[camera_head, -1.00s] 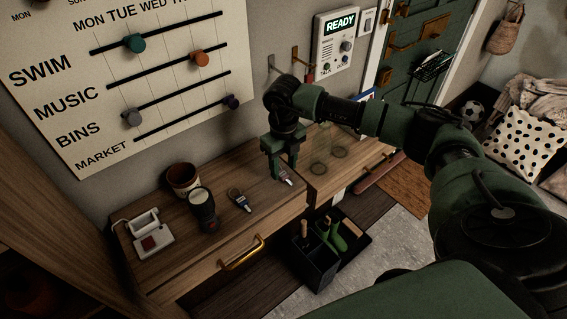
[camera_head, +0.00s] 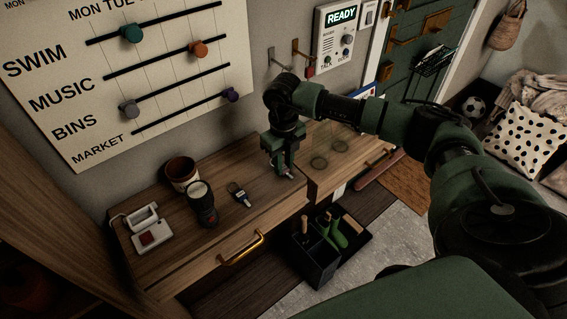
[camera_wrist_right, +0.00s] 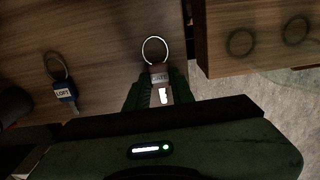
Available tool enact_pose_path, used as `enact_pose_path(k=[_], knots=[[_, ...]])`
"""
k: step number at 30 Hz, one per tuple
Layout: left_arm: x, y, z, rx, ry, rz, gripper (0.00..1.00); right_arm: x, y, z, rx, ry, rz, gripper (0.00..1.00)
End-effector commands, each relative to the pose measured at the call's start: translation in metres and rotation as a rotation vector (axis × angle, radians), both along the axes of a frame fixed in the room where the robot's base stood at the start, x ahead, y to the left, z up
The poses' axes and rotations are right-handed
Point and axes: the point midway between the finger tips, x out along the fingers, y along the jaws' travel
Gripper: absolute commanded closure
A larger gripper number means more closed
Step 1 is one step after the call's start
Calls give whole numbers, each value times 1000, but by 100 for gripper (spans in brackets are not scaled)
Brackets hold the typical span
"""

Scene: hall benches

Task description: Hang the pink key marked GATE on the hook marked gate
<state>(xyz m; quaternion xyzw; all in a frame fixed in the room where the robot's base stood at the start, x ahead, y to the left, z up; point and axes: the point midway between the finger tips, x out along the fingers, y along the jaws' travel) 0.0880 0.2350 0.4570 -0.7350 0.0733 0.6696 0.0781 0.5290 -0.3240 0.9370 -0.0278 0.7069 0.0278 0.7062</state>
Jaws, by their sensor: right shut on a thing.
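The key with the tag marked GATE (camera_wrist_right: 160,76) lies between my right fingers in the wrist view, its ring (camera_wrist_right: 154,50) pointing away from my palm. The tag looks dull pinkish grey in this light. My right gripper (camera_head: 284,171) is shut on this key at the front edge of the wooden bench top (camera_head: 262,207); its fingers also show in the wrist view (camera_wrist_right: 158,97). Two wall hooks, a grey one (camera_head: 275,58) and a brass one (camera_head: 298,47), are above and behind the gripper. Any hook labels are unreadable. My left gripper is out of view.
A key marked LOFT (camera_wrist_right: 64,93) lies left of the gripper; it also shows in the head view (camera_head: 240,195). A dark cylinder (camera_head: 201,204), a pot (camera_head: 182,174) and a white device (camera_head: 148,231) stand further left. A READY panel (camera_head: 335,40) is beside the hooks.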

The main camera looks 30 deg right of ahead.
Motion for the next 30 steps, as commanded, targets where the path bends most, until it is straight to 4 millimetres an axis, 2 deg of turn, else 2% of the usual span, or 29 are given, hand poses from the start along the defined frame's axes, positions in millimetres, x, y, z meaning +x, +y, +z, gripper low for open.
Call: enact_pose_path(k=[24, 30], knots=[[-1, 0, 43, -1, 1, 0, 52, 0, 0, 68, 1, -2, 0, 100], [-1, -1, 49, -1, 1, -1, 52, 0, 0, 79, 0, -1, -1, 100]])
